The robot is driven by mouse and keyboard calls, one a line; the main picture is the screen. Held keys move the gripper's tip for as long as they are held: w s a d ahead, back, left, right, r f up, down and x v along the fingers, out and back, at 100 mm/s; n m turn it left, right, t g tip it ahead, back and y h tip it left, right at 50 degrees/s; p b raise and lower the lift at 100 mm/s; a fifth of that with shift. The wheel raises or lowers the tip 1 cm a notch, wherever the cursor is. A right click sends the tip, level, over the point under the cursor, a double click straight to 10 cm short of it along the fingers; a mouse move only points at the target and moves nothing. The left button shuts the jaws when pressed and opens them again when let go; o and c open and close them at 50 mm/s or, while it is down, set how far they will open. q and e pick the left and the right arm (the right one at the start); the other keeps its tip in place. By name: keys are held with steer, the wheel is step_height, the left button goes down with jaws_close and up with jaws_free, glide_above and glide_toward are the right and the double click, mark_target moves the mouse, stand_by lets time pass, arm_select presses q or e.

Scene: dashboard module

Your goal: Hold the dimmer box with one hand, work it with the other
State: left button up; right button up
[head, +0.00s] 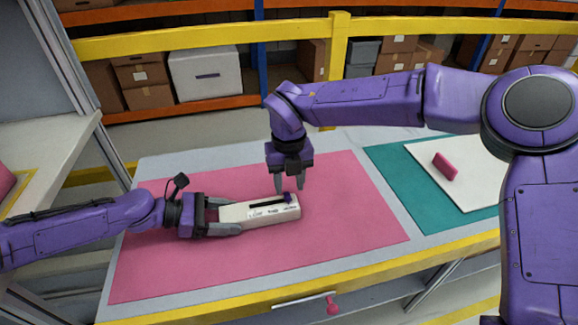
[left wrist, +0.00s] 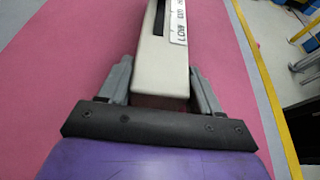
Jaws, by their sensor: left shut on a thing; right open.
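The dimmer box (head: 258,214) is a cream block with a dark slot and printed labels on top, lying on the pink mat. It also shows in the left wrist view (left wrist: 161,65), with part of its label readable as "LOW". A small dark purple slider knob (head: 288,197) sits near the right end of the slot. My left gripper (head: 222,216) is shut on the left end of the box, one finger on each side. My right gripper (head: 288,185) points down, open, just above the right end of the box, with its fingertips around or very near the knob; I cannot tell if they touch it.
The pink mat (head: 350,205) lies on a grey table with a yellow front edge (head: 280,296). A white board (head: 465,185) with a pink block (head: 445,166) lies on a teal mat (head: 395,165) at right. Shelves with boxes stand behind a yellow rail (head: 200,38).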

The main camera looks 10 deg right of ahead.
step_height(320, 180, up, 10)
steer(key=shift+f, duration=0.15)
arm_select(q)
steer(key=o, duration=1.5)
steer(key=shift+d, duration=0.1)
